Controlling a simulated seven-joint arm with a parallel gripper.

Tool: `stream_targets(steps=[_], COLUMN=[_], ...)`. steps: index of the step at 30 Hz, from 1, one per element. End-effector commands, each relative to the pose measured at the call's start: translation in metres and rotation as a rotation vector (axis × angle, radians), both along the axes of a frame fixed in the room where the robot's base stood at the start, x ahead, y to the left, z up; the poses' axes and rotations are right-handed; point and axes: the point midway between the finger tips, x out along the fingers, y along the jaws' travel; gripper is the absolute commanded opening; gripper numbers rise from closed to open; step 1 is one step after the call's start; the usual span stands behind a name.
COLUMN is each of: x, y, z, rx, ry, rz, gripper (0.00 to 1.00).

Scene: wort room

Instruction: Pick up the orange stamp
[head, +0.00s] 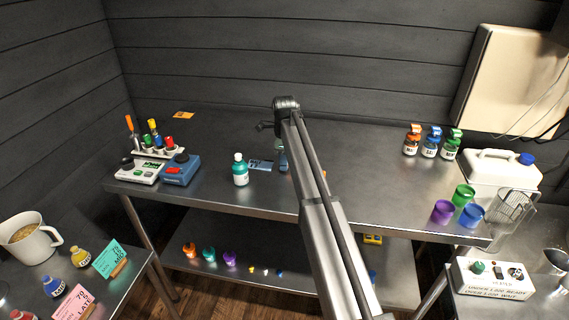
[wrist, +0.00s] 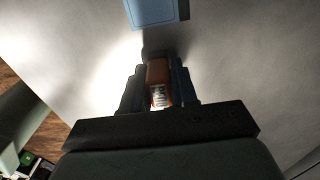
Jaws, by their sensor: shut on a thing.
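The orange stamp (wrist: 158,82), an orange piece with a pale lettered label, is between the two dark fingers of my gripper (wrist: 160,88) in the wrist view. The fingers are shut on its sides. Its far end points toward a light blue pad or card on the steel table. I cannot tell whether the stamp touches the table. In the head view my arm hides most of the gripper and the stamp; they are near the middle of the table, right of a teal bottle (head: 240,171).
A rack of coloured tools (head: 152,150) and a blue device (head: 181,170) stand left. Several labelled bottles (head: 430,147), coloured cups (head: 463,200) and a white jug (head: 498,175) stand right.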

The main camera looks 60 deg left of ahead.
Motion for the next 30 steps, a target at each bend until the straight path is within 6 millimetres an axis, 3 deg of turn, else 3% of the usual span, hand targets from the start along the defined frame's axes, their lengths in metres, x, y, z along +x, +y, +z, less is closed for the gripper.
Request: stream_targets(steps=[13, 24, 30], x=[0.000, 0.000, 0.000], y=[0.000, 0.001, 0.001], z=[0.009, 0.070, 0.093], rx=[0.001, 0.002, 0.001], ry=[-0.001, -0.001, -0.001], rz=[0.000, 0.000, 0.000], gripper=[0.00, 0.00, 0.00])
